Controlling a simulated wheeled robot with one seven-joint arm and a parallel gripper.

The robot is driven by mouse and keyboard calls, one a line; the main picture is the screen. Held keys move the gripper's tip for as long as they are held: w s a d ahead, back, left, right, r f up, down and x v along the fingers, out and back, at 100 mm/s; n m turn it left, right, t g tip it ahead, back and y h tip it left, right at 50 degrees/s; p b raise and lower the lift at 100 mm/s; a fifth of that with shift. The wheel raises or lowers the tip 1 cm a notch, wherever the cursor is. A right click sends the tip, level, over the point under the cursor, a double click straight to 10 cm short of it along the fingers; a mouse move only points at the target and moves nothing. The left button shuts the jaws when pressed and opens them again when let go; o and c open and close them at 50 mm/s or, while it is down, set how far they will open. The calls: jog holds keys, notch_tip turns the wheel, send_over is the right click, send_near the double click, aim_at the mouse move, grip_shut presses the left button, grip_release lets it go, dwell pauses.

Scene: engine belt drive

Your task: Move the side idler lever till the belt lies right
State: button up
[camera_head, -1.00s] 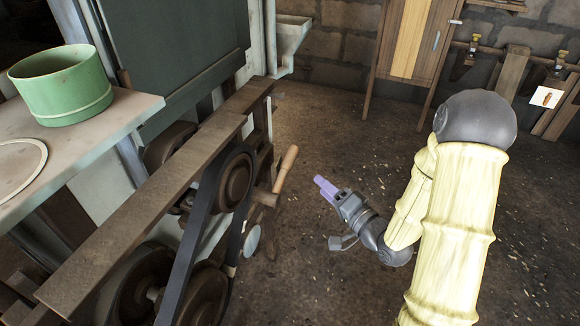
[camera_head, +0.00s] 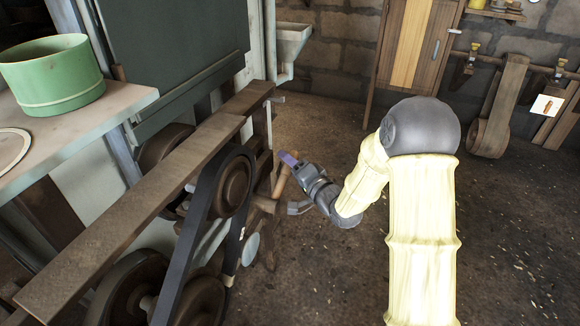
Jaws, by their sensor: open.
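The side idler lever (camera_head: 279,187) is a short wooden handle standing up at the right side of the belt drive. My gripper (camera_head: 288,159) is open, with its purple fingers at the upper end of the handle. I cannot tell whether the handle is between the fingers or only behind them. The dark belt (camera_head: 187,239) runs in a long loop from the upper pulley (camera_head: 235,188) down to a lower pulley (camera_head: 204,302). A small pale disc (camera_head: 251,249) sits beside the belt below the lever.
A long wooden beam (camera_head: 130,212) runs above the pulleys on the left. A green tub (camera_head: 53,76) stands on a pale shelf (camera_head: 125,104). A wooden cabinet (camera_head: 410,50) stands at the back wall. The floor on the right is clear.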

jog(key=shift+c, duration=0.2)
grip_shut()
jog(key=shift+p, duration=0.3)
jog(key=p, duration=0.1)
jog(key=f+m+p, duration=0.1)
jog(key=shift+w+d+g+h+p, duration=0.1)
jog(key=shift+w+g+h+p, duration=0.15)
jog(key=shift+g+h+p, duration=0.05)
jog(key=shift+w+f+m+g+p, duration=0.1)
jog(key=shift+f+m+g+p, duration=0.2)
jog(key=shift+f+m+p, duration=0.6)
jog(key=shift+f, duration=0.1)
jog(key=shift+o, duration=0.2)
grip_release()
